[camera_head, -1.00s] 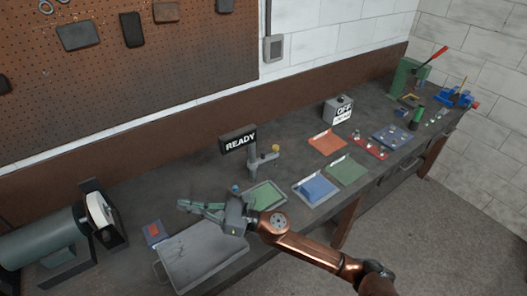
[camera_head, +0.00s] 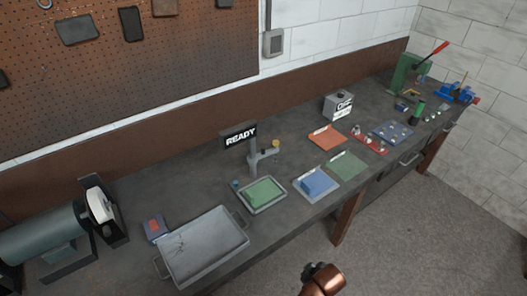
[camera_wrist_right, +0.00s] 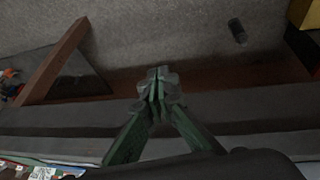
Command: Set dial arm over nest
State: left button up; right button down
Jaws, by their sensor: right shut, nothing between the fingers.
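A grey upright stand (camera_head: 253,165) with a short side arm and a yellow-topped knob (camera_head: 275,144) stands on the bench below a dark READY sign (camera_head: 239,136). The side arm points right. I take it for the dial arm, though its details are small. A green block in a grey tray (camera_head: 285,194) lies in front of it. I cannot tell which part is the nest. My right gripper (camera_wrist_right: 158,84) is shut and empty in the right wrist view, apart from the stand. In the head view only a copper part of my arm shows at the bottom. My left gripper is out of view.
A large grey tray (camera_head: 243,243) and a bench grinder (camera_head: 45,238) are at left. Blue (camera_head: 318,182), green (camera_head: 345,165) and orange (camera_head: 327,137) mats lie right of the stand. A lettered box (camera_head: 338,106) stands behind.

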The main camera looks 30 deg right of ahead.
jog(key=s+a+f+g+y, duration=0.1)
jog(key=s+f, duration=0.2)
jog(key=f, duration=1.2)
jog(key=s+a+f+g, duration=0.1)
jog(key=s+f+g, duration=0.15)
jog(key=f, duration=1.35)
jog(key=s+f+b, duration=0.1)
jog(key=s+f, duration=1.7)
jog(key=s, duration=0.2)
jog(key=shift+b, duration=0.35)
jog(key=shift+w+a, duration=0.1)
jog(key=shift+w, duration=0.05)
